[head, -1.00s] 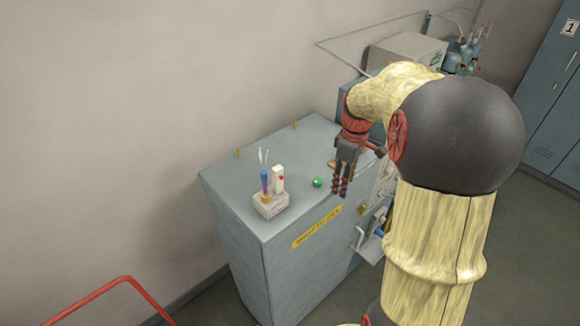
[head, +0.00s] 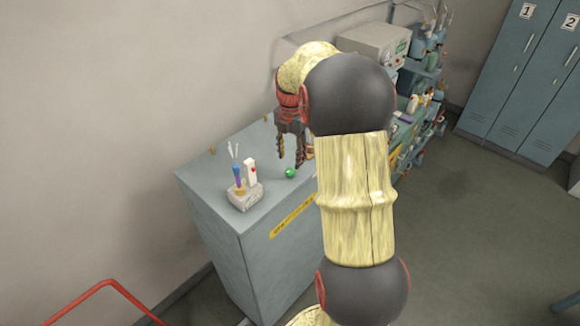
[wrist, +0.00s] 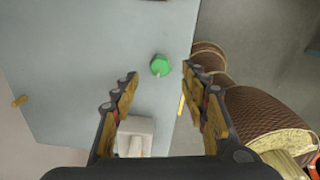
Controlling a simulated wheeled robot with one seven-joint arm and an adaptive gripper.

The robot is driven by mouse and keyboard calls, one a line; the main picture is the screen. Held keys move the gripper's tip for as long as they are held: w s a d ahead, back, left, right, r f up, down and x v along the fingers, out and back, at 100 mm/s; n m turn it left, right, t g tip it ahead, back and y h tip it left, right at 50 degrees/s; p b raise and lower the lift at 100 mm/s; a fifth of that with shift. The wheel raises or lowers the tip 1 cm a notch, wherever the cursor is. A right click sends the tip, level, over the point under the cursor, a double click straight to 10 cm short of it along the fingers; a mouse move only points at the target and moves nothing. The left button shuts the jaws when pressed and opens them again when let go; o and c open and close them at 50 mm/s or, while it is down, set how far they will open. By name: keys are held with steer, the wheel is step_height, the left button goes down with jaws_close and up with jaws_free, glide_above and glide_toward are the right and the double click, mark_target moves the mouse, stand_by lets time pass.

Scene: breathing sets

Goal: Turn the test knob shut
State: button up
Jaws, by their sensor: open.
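A small round green knob (head: 290,172) sits on the grey-blue top of a cabinet (head: 262,276), near its front edge. It also shows in the wrist view (wrist: 160,65), with a small pale mark at its lower edge. My gripper (head: 290,165) points down over the cabinet top, beside the knob in the head view. In the wrist view my gripper (wrist: 159,80) is open and empty, and the knob appears between and slightly beyond the two fingertips. I cannot tell how far the fingertips are above it.
A pale block (head: 243,197) holding pen-like tools stands left of the knob; it shows low between the fingers in the wrist view (wrist: 135,132). A yellow label (head: 291,215) is on the cabinet front. Shelves of equipment stand behind, lockers (head: 530,90) at right. A red rail (head: 85,300) is at lower left.

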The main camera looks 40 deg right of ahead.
mark_target(291, 170)
steer(key=shift+f+p, duration=0.35)
steer(key=shift+f, duration=2.45)
steer(key=shift+c, duration=1.4)
steer(key=c, duration=0.8)
steer(key=shift+c, duration=0.4)
